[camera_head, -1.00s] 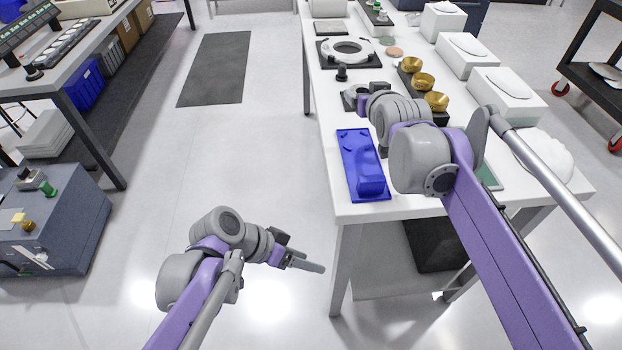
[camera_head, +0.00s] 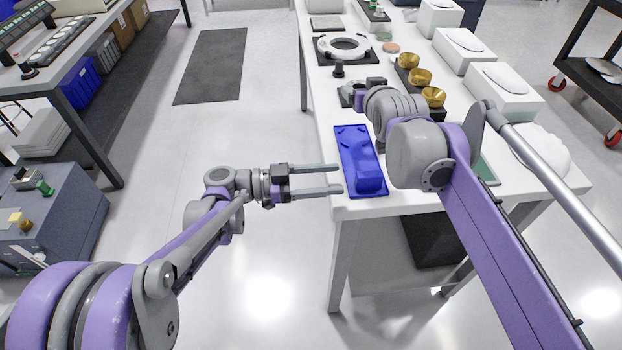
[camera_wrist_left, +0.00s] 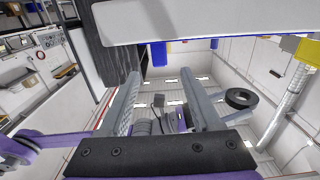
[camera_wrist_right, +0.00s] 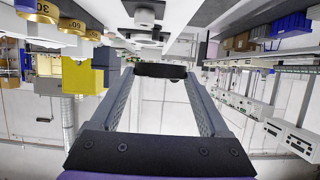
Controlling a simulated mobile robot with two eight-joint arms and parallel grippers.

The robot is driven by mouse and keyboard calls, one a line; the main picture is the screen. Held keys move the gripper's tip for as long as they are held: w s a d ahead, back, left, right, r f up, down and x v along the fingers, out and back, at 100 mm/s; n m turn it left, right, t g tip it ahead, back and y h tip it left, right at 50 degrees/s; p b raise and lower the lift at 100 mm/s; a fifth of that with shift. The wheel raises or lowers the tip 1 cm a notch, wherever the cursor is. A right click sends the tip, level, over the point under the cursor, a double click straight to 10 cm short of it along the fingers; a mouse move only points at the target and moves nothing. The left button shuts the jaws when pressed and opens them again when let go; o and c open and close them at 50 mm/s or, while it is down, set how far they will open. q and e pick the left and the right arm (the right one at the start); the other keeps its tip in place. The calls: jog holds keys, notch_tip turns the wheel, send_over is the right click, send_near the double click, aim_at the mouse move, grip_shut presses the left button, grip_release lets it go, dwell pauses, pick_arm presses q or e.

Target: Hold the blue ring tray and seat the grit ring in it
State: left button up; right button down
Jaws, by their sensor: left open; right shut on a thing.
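The blue ring tray (camera_head: 356,150) lies on the white table near its front left corner, with a raised block at its near end. My left gripper (camera_head: 340,179) is open and empty. Its fingertips reach the tray's left edge in the head view; I cannot tell if they touch it. Part of the tray shows in the left wrist view (camera_wrist_left: 160,53). My right gripper (camera_wrist_right: 160,72) is shut on the black grit ring (camera_wrist_right: 158,69), seen edge-on between its fingertips. The ring also shows in the left wrist view (camera_wrist_left: 240,98), apart from the tray. My right arm hides part of the table.
The white table (camera_head: 350,208) also bears a white ring fixture (camera_head: 343,46) on a dark base, a black knob (camera_head: 338,69), brass cups (camera_head: 421,77) and white boxes (camera_head: 505,90).

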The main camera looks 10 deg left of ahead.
aim_at(356, 177)
pick_arm(q)
jog(key=x, duration=0.7)
jog(key=shift+w+d, duration=0.1)
jog(key=shift+d, duration=0.25)
grip_shut()
dwell(0.9)
